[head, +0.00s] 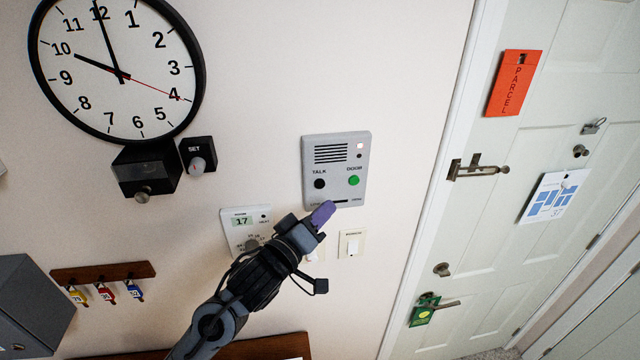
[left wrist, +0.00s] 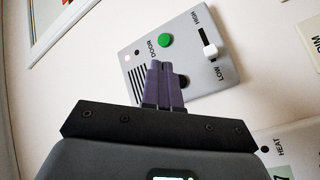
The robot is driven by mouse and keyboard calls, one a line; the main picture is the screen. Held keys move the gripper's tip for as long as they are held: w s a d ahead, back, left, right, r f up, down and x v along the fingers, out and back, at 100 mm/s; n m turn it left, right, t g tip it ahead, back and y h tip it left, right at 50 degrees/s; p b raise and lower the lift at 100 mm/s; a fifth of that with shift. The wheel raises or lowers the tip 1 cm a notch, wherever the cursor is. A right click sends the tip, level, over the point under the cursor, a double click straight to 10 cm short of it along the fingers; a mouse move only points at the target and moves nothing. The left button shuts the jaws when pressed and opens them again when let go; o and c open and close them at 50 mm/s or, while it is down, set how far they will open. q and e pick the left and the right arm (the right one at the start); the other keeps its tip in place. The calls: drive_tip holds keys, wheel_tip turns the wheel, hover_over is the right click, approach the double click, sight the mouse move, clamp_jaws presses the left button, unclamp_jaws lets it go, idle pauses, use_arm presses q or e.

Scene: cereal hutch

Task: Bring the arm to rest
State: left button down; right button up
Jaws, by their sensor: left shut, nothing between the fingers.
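My left gripper (head: 323,214) is in front of the wall, just below the grey intercom panel (head: 338,148) in the head view. Its purple fingers are together and hold nothing. The panel has a green DOOR button (head: 354,181), a black TALK button (head: 320,184) and a white slider knob (left wrist: 210,49) between LOW and HIGH. My right gripper is not in view.
A thermostat (head: 238,218) is left of my gripper, partly hidden by my arm. A light switch (head: 351,244) is at its lower right. A clock (head: 117,100), a SET knob (head: 198,165) and a key rack (head: 100,274) are on the left. A door (head: 520,190) is at right.

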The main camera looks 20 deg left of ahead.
use_arm(q)
drive_tip(key=shift+s+d, duration=0.1)
drive_tip(key=shift+s, duration=0.15)
idle(0.3)
drive_tip(key=s+f+n+g+y, duration=0.15)
drive_tip(key=s+f, duration=0.25)
drive_tip(key=f, duration=0.4)
drive_tip(key=s+d+f+g, duration=0.1)
drive_tip(key=s+f+g, duration=0.1)
drive_tip(key=s+f, duration=0.35)
drive_tip(key=s+f+n+g, duration=0.1)
drive_tip(key=s+f+g, duration=0.15)
drive_tip(key=f, duration=0.65)
drive_tip(key=s+a+f+m+g+y, duration=0.1)
drive_tip(key=s+f+m+g, duration=0.1)
drive_tip(key=s, duration=0.5)
drive_tip(key=s+a+f+m+g+y+p, duration=0.1)
drive_tip(key=s+a+f+m+g, duration=0.1)
drive_tip(key=s+m, duration=0.3)
drive_tip(key=s+a+f+m+g+y, duration=0.1)
drive_tip(key=s+f+m+g, duration=0.3)
drive_tip(key=s, duration=0.5)
drive_tip(key=shift+s+a+f+g, duration=0.2)
drive_tip(key=shift+s+g, duration=0.1)
drive_tip(key=shift+s, duration=0.1)
